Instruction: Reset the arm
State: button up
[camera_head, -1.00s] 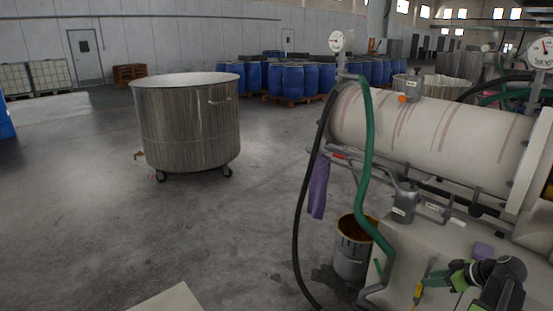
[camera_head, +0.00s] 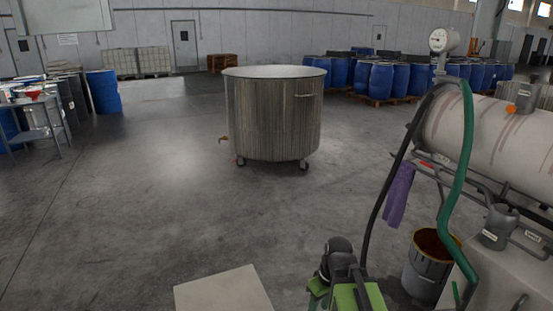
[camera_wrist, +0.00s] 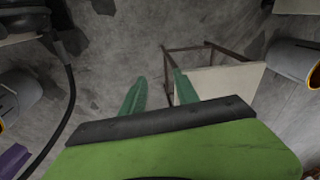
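My arm shows at the bottom of the head view, with its green and black end part (camera_head: 345,290) low in the picture, left of the machine and its bucket. The fingertips cannot be made out there. In the wrist view my gripper (camera_wrist: 160,80) shows two green fingers spread apart with bare floor between them. It is open and holds nothing.
A pale flat top (camera_head: 222,290) stands at the bottom, left of my arm. A large wheeled vat (camera_head: 273,120) stands ahead. Floor before it is clear.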

jog(key=d+r+m+p, duration=0.1)
jog(key=r+m+p, duration=0.2)
jog(key=r+p, duration=0.4)
jog(key=s+d+r+m+h+p, duration=0.1)
jog(key=d+r+m+p, duration=0.1)
jog(key=r+p, duration=0.5)
jog(key=shift+s+d+m+h, duration=0.2)
jog(key=shift+d+m+h, duration=0.1)
jog(key=shift+m, duration=0.3)
jog(key=shift+d, duration=0.1)
